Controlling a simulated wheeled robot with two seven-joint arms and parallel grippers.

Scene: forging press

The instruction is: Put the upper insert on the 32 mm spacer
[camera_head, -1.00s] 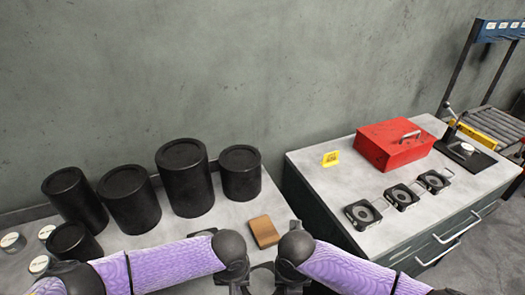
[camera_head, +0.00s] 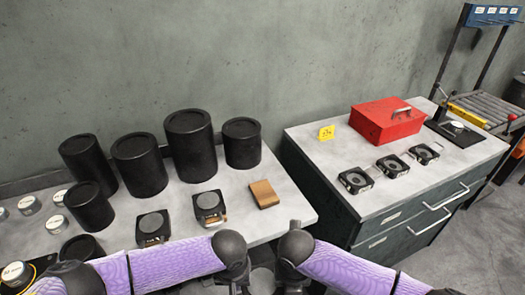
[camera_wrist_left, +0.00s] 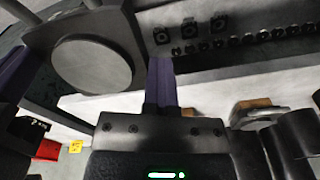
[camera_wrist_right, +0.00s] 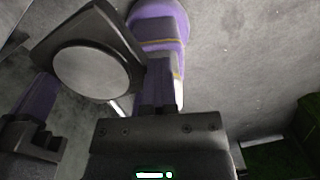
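No lettering for 32 mm or upper insert is legible, so I cannot tell which parts these are. Two dark square blocks with round grey tops, a left one (camera_head: 153,222) and a right one (camera_head: 209,201), stand on the left bench. Three flat dark square pieces with round centres, one of them the nearest (camera_head: 355,180), lie in a row on the right cabinet. My left gripper (camera_head: 239,288) and right gripper (camera_head: 290,288) are at the bottom edge of the head view, fingers cut off or hidden. Both wrist views show mostly dark housing and purple arm; no clear grip shows.
Several black cylinders (camera_head: 190,145) stand at the back of the left bench (camera_head: 290,200). A tan block (camera_head: 263,194) lies near its right end. A red box (camera_head: 387,120) and a yellow tag (camera_head: 326,132) are on the right cabinet (camera_head: 310,150). A gap separates bench and cabinet.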

